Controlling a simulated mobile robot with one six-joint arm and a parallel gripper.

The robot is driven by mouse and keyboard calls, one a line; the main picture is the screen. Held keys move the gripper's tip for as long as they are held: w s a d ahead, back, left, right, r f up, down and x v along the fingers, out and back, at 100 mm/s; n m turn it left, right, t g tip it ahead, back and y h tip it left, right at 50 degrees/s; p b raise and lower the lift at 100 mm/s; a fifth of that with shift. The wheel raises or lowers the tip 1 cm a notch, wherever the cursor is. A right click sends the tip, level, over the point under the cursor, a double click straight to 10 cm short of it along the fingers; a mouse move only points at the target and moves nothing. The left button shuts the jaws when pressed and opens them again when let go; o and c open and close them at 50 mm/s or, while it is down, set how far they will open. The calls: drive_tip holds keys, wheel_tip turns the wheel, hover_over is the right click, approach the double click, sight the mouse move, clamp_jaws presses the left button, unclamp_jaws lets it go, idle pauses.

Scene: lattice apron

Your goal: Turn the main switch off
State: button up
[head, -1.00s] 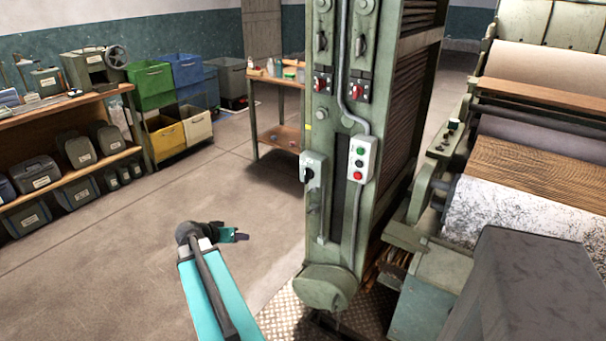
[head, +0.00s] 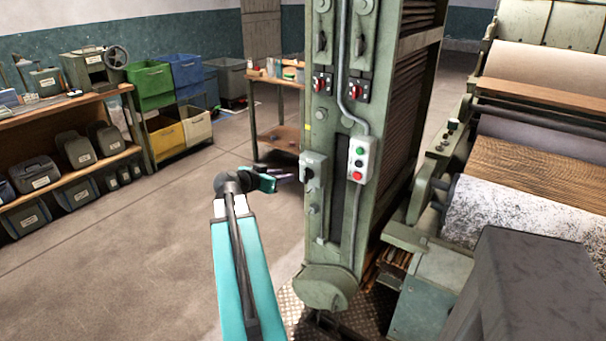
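The main switch looks to be a grey box with a black rotary knob (head: 312,168), on the front of the green machine column (head: 341,225). The knob's exact angle is too small to read. My arm reaches up from the bottom, and my gripper (head: 287,174) is just left of the switch box, at about its height in the picture. It appears apart from the box, with nothing visible held. Its dark fingers are small and blurred into the shadowed background, so their opening cannot be told.
A push-button box (head: 358,159) with green and red buttons sits right of the switch. Two red rotary switches (head: 319,85) are higher up. A wooden side table (head: 279,137) stands behind my gripper. Rollers (head: 520,208) fill the right.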

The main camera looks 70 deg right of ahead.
sight(304, 172)
drive_tip(key=shift+d, duration=0.1)
drive_tip(key=shift+p+x, duration=1.4)
drive_tip(key=shift+x, duration=5.4)
drive_tip(key=shift+f, duration=0.15)
drive_tip(key=shift+c, duration=0.2)
clamp_jaws()
